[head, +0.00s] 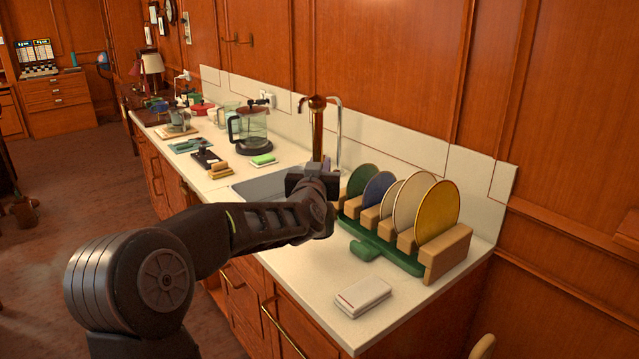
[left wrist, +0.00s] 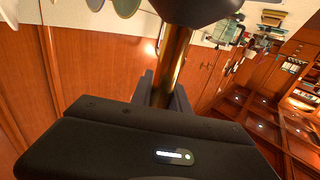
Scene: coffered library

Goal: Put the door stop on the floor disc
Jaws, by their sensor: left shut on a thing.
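The door stop, a brass-coloured post (head: 318,135), rises upright behind my left gripper (head: 314,182) above the counter by the sink. In the left wrist view the post (left wrist: 168,65) stands between the two dark fingers of my left gripper (left wrist: 164,93), which is shut on it. A wide dark end (left wrist: 198,10) of the door stop shows at the top of that view. In the head view the lower part of the door stop is hidden by the gripper. I see no floor disc in either view. My right gripper is not in view.
Open brown floor (head: 85,210) lies to the left.

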